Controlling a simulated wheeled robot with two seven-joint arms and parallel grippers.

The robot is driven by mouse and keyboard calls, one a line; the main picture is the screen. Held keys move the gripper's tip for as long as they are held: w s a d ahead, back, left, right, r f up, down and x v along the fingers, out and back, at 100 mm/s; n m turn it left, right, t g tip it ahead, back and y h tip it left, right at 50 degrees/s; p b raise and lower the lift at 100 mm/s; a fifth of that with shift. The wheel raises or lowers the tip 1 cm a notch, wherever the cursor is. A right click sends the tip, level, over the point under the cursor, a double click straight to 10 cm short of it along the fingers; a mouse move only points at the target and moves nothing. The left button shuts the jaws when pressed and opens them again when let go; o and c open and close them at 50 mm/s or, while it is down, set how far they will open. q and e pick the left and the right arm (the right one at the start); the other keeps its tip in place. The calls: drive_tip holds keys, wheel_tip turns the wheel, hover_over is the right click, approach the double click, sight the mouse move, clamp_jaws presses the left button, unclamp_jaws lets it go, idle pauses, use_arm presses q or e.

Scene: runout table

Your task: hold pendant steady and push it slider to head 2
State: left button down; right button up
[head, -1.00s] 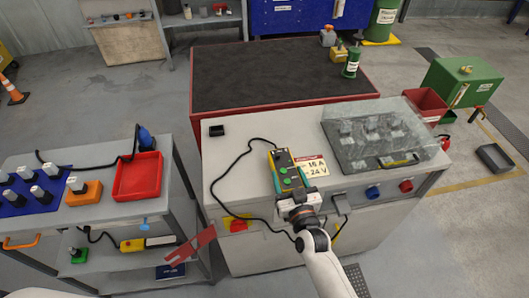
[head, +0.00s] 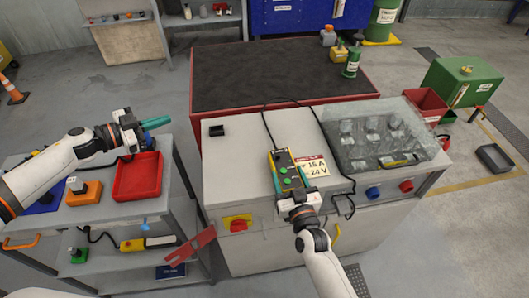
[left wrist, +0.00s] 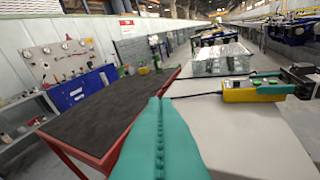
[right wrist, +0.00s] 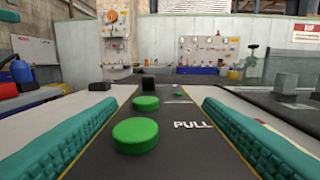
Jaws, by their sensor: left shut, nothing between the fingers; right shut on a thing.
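The pendant (head: 284,170), a yellow-edged dark box with green buttons, lies on the light worktop, and my right gripper (head: 296,194) is shut on its near end. In the right wrist view the pendant's dark face (right wrist: 160,160) with green buttons and the word PULL lies between the teal fingers. A small black block (right wrist: 148,85) shows at its far end; I cannot tell whether it is the slider. My left gripper (head: 155,122) is shut and empty, above the left cart. Its teal fingers show pressed together in the left wrist view, with the pendant (left wrist: 255,89) off to the right.
A clear cover (head: 385,140) stands on the worktop right of the pendant. A red tray (head: 138,178) and an orange box (head: 85,194) sit on the left cart.

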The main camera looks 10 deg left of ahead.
sight(275, 157)
use_arm(q)
drive_tip(key=s+d+f+m+g+y, duration=0.2)
drive_tip(key=d+m+g, duration=0.5)
drive_tip(key=d+m, duration=1)
drive_tip(key=shift+s+f+m+g, duration=0.3)
drive_tip(key=shift+s+f+m, duration=0.2)
drive_tip(key=shift+m, duration=0.9)
drive_tip(key=shift+d, duration=0.1)
drive_tip(key=x, duration=0.9)
drive_tip(key=shift+f, duration=0.3)
drive_tip(key=d, duration=0.1)
drive_tip(key=w+d, duration=0.1)
drive_tip(key=d, duration=0.1)
drive_tip(key=shift+w+d+f, duration=0.15)
drive_tip(key=shift+w+f, duration=0.05)
drive_tip(key=shift+w+d, duration=0.15)
drive_tip(key=shift+d, duration=0.25)
